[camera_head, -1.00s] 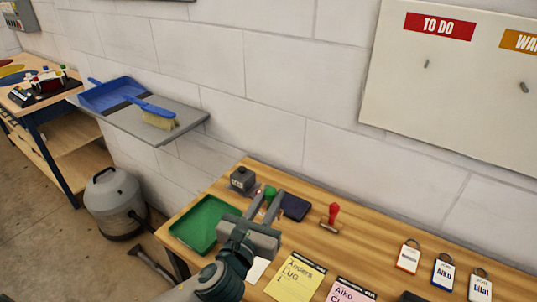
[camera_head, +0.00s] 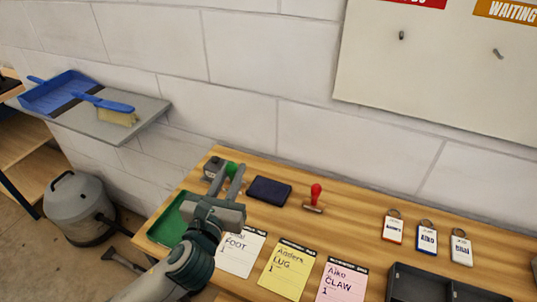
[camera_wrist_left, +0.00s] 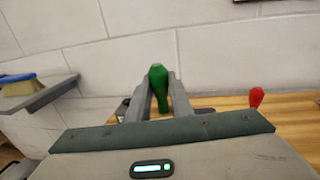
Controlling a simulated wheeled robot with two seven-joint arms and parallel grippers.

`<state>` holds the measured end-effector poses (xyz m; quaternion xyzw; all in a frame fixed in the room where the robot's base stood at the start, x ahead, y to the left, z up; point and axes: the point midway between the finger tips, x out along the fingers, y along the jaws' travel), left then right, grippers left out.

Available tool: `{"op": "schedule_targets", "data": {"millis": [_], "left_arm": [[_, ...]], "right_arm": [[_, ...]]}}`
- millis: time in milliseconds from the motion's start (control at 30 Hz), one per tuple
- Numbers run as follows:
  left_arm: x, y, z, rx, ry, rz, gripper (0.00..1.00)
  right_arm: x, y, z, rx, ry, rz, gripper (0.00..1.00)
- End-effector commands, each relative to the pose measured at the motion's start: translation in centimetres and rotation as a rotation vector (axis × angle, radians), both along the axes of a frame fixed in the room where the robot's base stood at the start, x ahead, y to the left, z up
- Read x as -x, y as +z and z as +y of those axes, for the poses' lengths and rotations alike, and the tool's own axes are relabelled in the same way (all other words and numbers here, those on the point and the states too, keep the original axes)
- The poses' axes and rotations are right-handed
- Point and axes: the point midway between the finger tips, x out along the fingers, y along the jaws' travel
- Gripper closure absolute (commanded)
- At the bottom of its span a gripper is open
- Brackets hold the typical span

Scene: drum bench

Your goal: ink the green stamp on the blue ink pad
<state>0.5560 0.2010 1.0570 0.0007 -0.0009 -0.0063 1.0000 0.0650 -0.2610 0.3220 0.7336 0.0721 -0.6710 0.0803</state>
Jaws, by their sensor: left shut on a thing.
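The green stamp (camera_wrist_left: 158,82) stands between the fingers of my left gripper (camera_wrist_left: 159,92), which is shut on its green handle. In the head view the stamp's green handle (camera_head: 232,169) shows just past the fingertips of my left gripper (camera_head: 231,180). The stamp's base is hidden behind the gripper. The dark blue ink pad (camera_head: 269,190) lies on the bench, to the right of the gripper and apart from it. My right gripper is not in view.
A red-handled stamp (camera_head: 315,198) stands right of the pad. A grey block (camera_head: 213,168) is behind the gripper, and a green tray (camera_head: 168,228) is at the left. Paper cards (camera_head: 288,268), key tags (camera_head: 427,236) and a dark tray (camera_head: 410,284) lie nearer and right.

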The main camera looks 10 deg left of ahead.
Motion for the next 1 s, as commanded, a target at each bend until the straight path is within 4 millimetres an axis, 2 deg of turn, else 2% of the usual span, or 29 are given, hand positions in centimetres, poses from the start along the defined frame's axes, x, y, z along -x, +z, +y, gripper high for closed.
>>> {"op": "schedule_targets", "data": {"millis": [267,400,533,700,1000], "left_arm": [[-4.1,0.6,-3.1,-0.019,-0.144,-0.011,1.00],[-6.6,0.2,-5.0,-0.020,-0.251,-0.009,1.00],[-8.2,-0.4,-6.2,-0.013,-0.333,-0.002,1.00],[-9.0,-1.0,-6.9,-0.004,-0.385,0.004,1.00],[-9.1,-1.2,-6.9,-0.002,-0.391,0.004,1.00]], "right_arm": [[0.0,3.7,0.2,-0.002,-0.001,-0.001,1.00],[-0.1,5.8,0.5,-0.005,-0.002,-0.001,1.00],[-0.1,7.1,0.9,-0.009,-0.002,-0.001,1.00],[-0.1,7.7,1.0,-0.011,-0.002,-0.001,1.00],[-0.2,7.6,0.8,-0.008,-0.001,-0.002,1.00]]}}
